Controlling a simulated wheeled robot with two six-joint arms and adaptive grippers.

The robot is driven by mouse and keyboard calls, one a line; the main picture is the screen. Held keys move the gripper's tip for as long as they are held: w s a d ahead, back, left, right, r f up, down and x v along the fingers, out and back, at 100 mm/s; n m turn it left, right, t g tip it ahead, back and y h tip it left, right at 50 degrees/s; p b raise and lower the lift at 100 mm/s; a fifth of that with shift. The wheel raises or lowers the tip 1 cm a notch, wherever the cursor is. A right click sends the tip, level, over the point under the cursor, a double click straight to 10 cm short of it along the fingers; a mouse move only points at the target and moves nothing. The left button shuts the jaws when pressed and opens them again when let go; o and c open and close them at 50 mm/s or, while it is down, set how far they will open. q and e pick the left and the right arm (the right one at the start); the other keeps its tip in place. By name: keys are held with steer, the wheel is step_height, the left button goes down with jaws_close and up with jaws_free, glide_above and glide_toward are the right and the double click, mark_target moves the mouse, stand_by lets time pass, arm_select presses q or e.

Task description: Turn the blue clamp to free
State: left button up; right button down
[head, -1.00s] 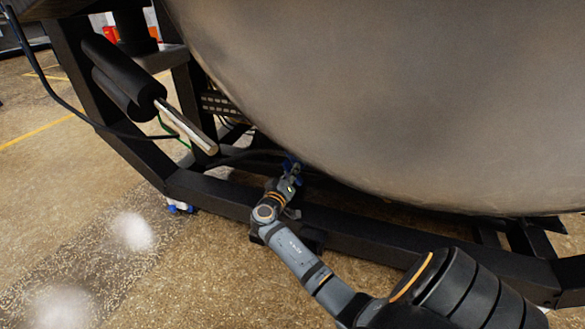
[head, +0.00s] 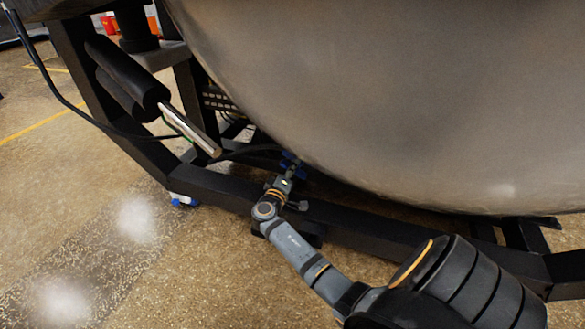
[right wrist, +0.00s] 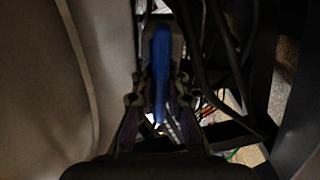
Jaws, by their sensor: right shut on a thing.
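The blue clamp (head: 301,171) shows only as a small patch of blue under the big rounded vessel, just above the dark frame beam. In the right wrist view it is a long blue handle (right wrist: 161,50) standing upright in the picture, with its lower part between the fingers. My right gripper (head: 288,168) reaches up to it from the front. In the right wrist view my right gripper (right wrist: 160,88) is shut on the handle. The rest of the clamp is too dark and too small to make out. My left gripper is not in view.
The grey vessel (head: 400,100) hangs close above the gripper. A black frame beam (head: 390,232) runs just below it. Black cables (right wrist: 215,60) pass close to the right of the fingers. A metal rod (head: 190,130) juts out at the left. Open floor lies in front.

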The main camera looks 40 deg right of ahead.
steer(key=c, duration=1.4)
jaws_free()
steer(key=shift+o, duration=0.2)
steer(key=shift+a, duration=0.25)
steer(key=v, duration=1.1)
steer(key=shift+s+a, duration=0.2)
steer(key=shift+s, duration=0.05)
